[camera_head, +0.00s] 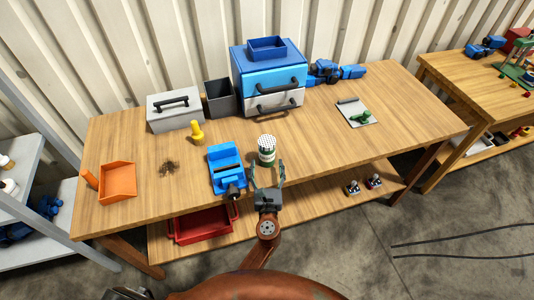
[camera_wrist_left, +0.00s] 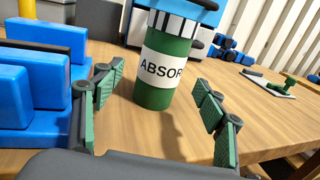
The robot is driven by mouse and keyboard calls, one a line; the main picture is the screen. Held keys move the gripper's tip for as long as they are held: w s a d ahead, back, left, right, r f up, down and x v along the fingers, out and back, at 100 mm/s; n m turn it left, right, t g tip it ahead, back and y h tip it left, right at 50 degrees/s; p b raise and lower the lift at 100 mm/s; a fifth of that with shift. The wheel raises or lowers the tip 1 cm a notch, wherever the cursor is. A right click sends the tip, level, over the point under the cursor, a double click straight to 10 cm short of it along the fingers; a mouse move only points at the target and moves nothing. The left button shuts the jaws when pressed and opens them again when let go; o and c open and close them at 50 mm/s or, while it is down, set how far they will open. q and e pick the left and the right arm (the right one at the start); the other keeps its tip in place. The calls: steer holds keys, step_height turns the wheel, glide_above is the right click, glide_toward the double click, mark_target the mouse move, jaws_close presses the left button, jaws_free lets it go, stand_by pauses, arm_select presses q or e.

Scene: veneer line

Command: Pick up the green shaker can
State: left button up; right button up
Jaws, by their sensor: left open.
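The green shaker can (camera_head: 266,150) stands upright near the front edge of the wooden table, with a white dotted top and a white band. My left gripper (camera_head: 268,178) is open just in front of the can. Its green-padded fingers (camera_wrist_left: 158,95) spread to either side in the left wrist view, with the can ahead between them and no visible contact. My right gripper is not in view.
A blue vise (camera_head: 227,168) stands close left of the can. A yellow object (camera_head: 197,132), an orange dustpan (camera_head: 117,182) and a grey toolbox (camera_head: 174,110) are further left. Blue drawers (camera_head: 268,72) stand behind. A small plate (camera_head: 357,113) lies right; table between is clear.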

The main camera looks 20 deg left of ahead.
mark_target(267, 152)
arm_select(q)
steer(key=x, duration=0.6)
steer(key=shift+w+r+b, duration=0.2)
steer(key=shift+w+b, duration=0.05)
steer(key=shift+b, duration=0.05)
steer(key=shift+c, duration=0.7)
steer(key=c, duration=1.4)
steer(key=shift+r, duration=0.15)
